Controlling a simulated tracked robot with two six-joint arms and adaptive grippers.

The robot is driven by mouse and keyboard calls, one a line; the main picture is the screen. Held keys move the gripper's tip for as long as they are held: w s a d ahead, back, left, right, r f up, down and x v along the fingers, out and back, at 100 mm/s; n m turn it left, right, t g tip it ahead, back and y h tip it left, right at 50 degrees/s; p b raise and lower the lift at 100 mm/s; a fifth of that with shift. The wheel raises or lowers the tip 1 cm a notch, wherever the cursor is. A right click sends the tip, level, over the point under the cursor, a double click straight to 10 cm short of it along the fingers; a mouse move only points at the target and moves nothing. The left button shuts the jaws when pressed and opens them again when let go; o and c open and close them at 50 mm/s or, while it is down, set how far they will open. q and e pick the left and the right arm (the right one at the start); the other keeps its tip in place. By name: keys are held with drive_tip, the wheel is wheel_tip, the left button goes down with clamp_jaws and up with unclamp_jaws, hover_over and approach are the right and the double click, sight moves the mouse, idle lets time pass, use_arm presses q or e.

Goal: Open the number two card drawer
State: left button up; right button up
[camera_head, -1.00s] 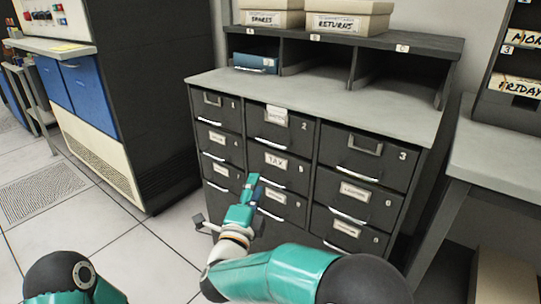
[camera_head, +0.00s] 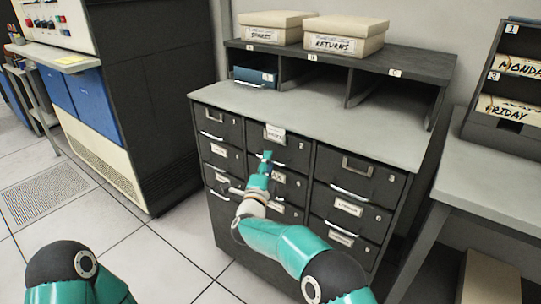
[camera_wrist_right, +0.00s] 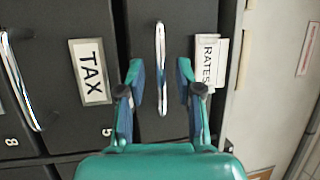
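The number two drawer (camera_head: 295,155) is in the top row, middle column, of the dark card cabinet, and looks closed. Its paper label (camera_head: 274,134) sits near its top; in the right wrist view the label (camera_wrist_right: 208,60) reads RATES. My right gripper (camera_head: 264,160) is in front of this drawer's lower part and hides some of it. In the right wrist view the right gripper (camera_wrist_right: 160,80) is open, one finger on each side of the drawer's silver handle (camera_wrist_right: 159,50). I see no finger touching the handle. My left gripper is out of view.
The TAX drawer (camera_wrist_right: 90,72), number five, lies directly below. Drawers one (camera_head: 217,122) and three (camera_head: 375,178) flank drawer two. Cubbyholes and two boxes (camera_head: 343,36) are on top. A desk (camera_head: 490,180) stands close on the right; open floor (camera_head: 150,250) is at left.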

drive_tip(key=shift+w+d, duration=0.15)
drive_tip(key=shift+w, duration=0.4)
drive_tip(key=shift+c, duration=0.2)
clamp_jaws()
